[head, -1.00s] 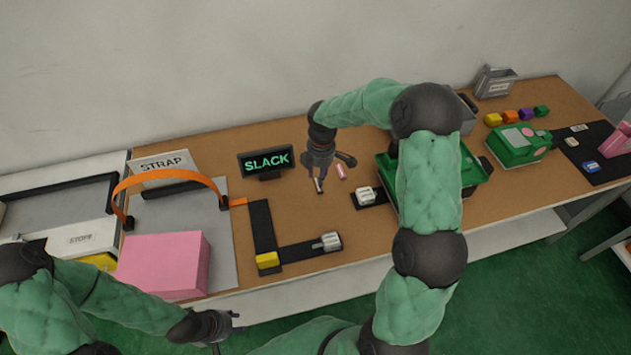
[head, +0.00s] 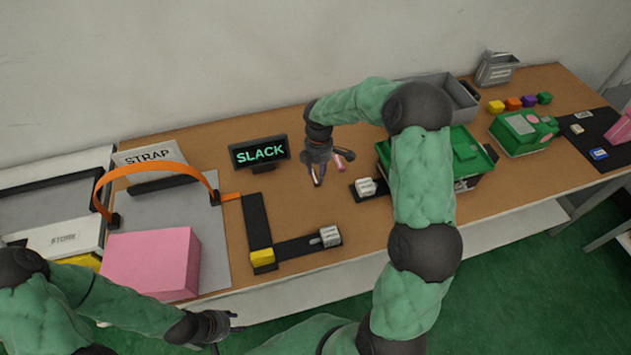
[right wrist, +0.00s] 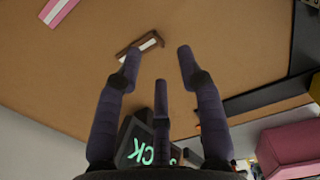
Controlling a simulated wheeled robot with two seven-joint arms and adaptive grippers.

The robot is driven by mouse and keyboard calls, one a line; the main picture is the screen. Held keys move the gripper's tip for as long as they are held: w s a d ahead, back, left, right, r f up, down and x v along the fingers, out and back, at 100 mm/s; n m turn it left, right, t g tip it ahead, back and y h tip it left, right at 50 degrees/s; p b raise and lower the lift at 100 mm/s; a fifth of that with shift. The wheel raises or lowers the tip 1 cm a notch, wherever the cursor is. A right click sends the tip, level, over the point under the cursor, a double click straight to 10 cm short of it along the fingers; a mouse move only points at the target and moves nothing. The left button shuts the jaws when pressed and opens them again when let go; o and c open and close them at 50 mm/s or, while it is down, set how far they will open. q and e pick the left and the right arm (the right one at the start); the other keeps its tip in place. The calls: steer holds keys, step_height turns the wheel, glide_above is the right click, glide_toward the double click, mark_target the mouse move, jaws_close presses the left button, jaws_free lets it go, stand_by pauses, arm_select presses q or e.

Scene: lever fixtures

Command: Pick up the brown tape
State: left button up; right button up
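The brown tape (right wrist: 140,46), a small brown piece with a pale strip, lies on the tan tabletop in the right wrist view. It is just beyond my right gripper (right wrist: 160,58), nearer the left fingertip. The fingers are spread with nothing between them. In the head view my right gripper (head: 318,176) points down at the table beside a pink piece (head: 341,162) and mostly hides the brown tape. My left gripper (head: 226,327) is low at the table's front edge, away from the tape; its fingers are too small to judge.
The pink piece also shows in the right wrist view (right wrist: 58,11). A SLACK display (head: 260,152) stands left of the right gripper. A black track with a yellow block (head: 262,257) lies in front. A green machine (head: 465,150) is to the right, partly behind my arm.

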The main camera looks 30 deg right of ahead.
mark_target(317, 185)
steer(key=shift+w+f+b, duration=0.15)
steer(key=shift+f+b, duration=0.35)
steer(key=shift+f, duration=1.05)
steer(key=shift+w+f+b, duration=0.15)
steer(key=shift+f+b, duration=0.35)
steer(key=shift+f, duration=1.05)
jaws_close()
